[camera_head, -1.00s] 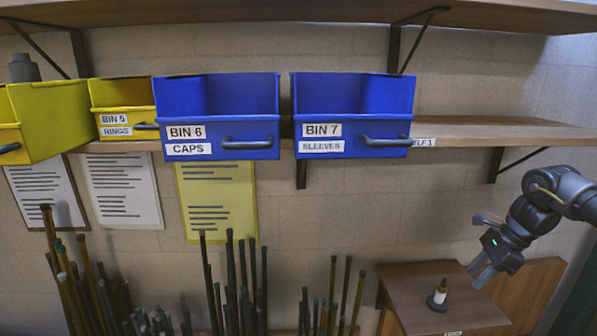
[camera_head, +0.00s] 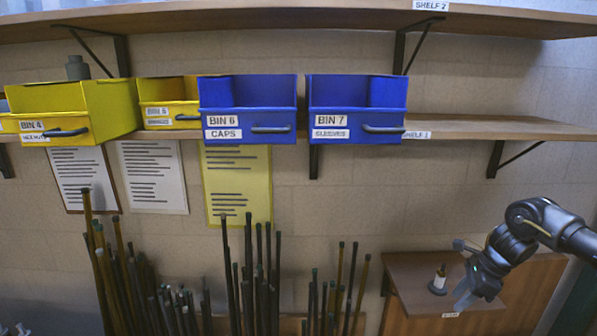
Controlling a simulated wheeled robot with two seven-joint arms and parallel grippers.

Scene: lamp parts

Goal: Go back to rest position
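My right gripper (camera_head: 466,297) is at the lower right, over the right part of a wooden table. Its fingers point down and to the left, and they are too small and blended to tell whether they are parted. A small bottle-like part on a dark round base (camera_head: 438,282) stands upright on the table, just left of the gripper and apart from it in the picture. My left gripper is not in view.
A shelf (camera_head: 480,127) holds blue bins 6 (camera_head: 250,126) and 7 (camera_head: 357,125), and yellow bins 4 (camera_head: 80,114) and 5 (camera_head: 168,112). Bundles of rods (camera_head: 247,270) stand below. The wooden table (camera_head: 410,270) has bare surface around the small part.

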